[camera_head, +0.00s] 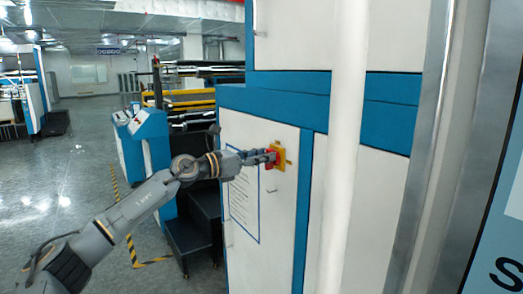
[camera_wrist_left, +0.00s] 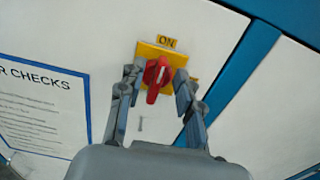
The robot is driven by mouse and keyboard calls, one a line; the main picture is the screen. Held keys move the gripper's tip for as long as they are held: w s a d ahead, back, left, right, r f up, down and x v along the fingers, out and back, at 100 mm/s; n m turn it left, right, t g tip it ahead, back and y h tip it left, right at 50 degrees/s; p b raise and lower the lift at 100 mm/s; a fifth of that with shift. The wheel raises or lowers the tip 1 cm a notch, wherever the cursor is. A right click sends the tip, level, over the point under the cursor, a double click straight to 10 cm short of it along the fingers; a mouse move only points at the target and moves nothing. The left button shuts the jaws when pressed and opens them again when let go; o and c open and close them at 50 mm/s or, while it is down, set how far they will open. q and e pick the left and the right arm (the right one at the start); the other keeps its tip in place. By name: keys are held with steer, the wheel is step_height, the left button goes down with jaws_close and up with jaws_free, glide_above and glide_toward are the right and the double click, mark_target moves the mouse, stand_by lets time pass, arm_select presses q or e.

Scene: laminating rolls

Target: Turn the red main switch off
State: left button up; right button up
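The red main switch (camera_wrist_left: 155,80) is a red knob on a yellow plate (camera_wrist_left: 169,55), on the white door of a blue-framed cabinet. In the left wrist view an "ON" label (camera_wrist_left: 166,41) sits above it, and the knob handle stands close to upright, slightly tilted. The yellow plate also shows in the head view (camera_head: 280,155). My left gripper (camera_wrist_left: 155,87) is open, its two fingers on either side of the red knob; I cannot tell whether they touch it. My right gripper is not in view.
A checklist sheet with a blue border (camera_head: 243,205) is on the same cabinet door (camera_head: 280,225). A white vertical post (camera_head: 343,150) stands right of the switch in the head view. Dark steps (camera_head: 188,238) and yellow-black floor tape (camera_head: 133,250) lie left of the cabinet.

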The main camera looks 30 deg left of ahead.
arm_select(q)
jaws_close()
stand_by(0.4)
steer(key=shift+s+d+f+m+b, duration=0.1)
steer(key=shift+d+f+m+b, duration=0.2)
steer(key=shift+m+b, duration=2.25)
steer(key=shift+s+d+f+m+b, duration=0.1)
steer(key=shift+d+f+m+b, duration=0.15)
steer(key=shift+m+b, duration=2.25)
steer(key=shift+s+d+f+m+b, duration=0.2)
steer(key=shift+m+b, duration=0.85)
steer(key=shift+m, duration=2.9)
steer(key=shift+w+f, duration=0.15)
jaws_free()
